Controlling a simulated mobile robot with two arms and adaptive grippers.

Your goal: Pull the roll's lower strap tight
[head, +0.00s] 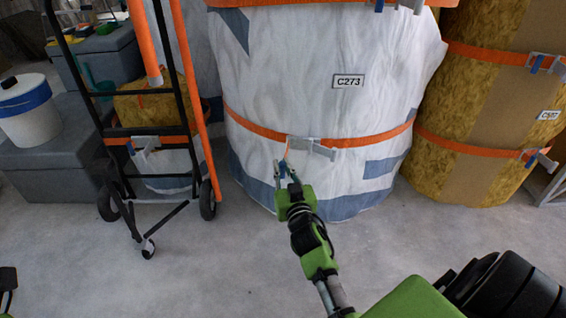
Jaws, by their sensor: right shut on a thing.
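The roll (300,75) is a large upright white-wrapped cylinder with blue patches and a label C273. Its lower strap (375,139) is an orange band running around it below the label. A grey metal buckle (312,147) sits on this strap at the front. The fingers cover part of the tail. An upper orange strap (285,3) shows at the top edge.
A white bucket with a blue band (29,108) sits on a grey box at the left. The concrete floor in front is clear.

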